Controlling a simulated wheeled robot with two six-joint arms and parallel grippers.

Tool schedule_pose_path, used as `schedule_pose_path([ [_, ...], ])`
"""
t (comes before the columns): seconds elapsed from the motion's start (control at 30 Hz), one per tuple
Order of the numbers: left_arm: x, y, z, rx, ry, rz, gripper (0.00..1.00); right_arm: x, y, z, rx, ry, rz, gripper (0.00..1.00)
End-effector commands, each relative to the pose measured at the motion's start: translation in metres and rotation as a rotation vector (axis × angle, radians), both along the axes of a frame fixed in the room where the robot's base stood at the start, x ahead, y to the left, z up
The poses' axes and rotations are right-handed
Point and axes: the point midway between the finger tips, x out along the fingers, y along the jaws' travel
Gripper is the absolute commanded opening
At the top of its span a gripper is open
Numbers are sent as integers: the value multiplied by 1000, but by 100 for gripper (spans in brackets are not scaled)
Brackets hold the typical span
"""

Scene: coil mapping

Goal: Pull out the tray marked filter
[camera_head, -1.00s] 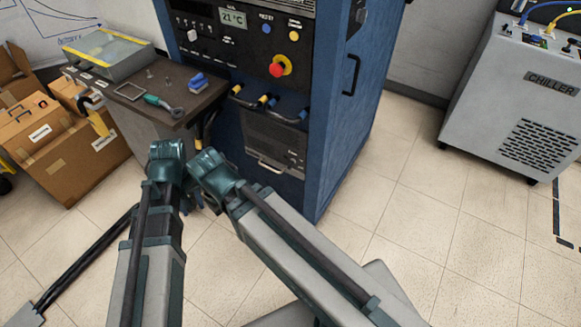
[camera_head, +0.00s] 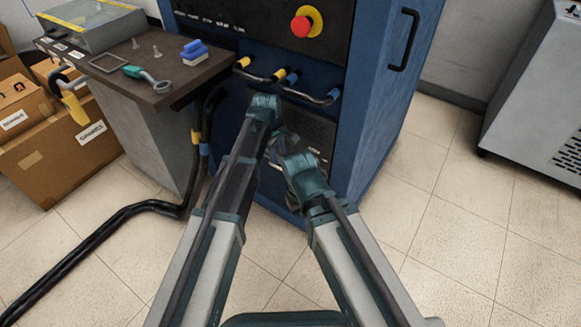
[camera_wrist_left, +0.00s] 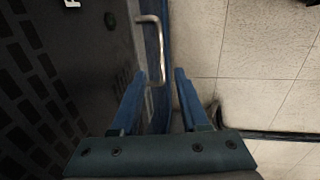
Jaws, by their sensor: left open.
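The tray front is a dark slotted panel (camera_head: 313,128) low in the blue cabinet, partly hidden by my arms in the head view. In the left wrist view, its slotted face (camera_wrist_left: 38,85) fills the left side, and a bent silver handle (camera_wrist_left: 153,22) stands out from it. My left gripper (camera_wrist_left: 160,75) is open. The handle's near end lies between its two blue fingers in the picture; I cannot tell whether they touch. A small white label at the top edge is cut off. In the head view, my right wrist is beside the left one, and its jaws cannot be made out.
Black cable loops (camera_head: 262,75) hang above the panel. A side table (camera_head: 150,85) with tools stands left, a thick black cable (camera_head: 110,218) runs across the floor, and cardboard boxes (camera_head: 62,150) are farther left. A chiller (camera_head: 540,100) stands right. Floor between cabinet and chiller is clear.

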Motion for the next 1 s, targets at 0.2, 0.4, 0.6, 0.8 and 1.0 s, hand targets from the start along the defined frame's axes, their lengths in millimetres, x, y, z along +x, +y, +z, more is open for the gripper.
schedule_pose_path([
  [0.2, 0, 0, -3, 0, 0, -1, 45, 0, 0, -3, 0, 0, 1, 0],
  [0.4, 2, -2, -18, 1, 1, -2, 45, 0, 0, -18, 2, 0, 3, 0],
  [0.6, 6, -4, -43, 1, 0, -3, 45, 0, 1, -43, 5, 0, 6, 0],
  [0.8, 9, -7, -66, 1, 0, -3, 45, 0, 1, -67, 7, 0, 5, 0],
  [1.0, 11, -8, -74, 1, 0, -3, 45, 0, 1, -74, 7, -1, 2, 0],
])
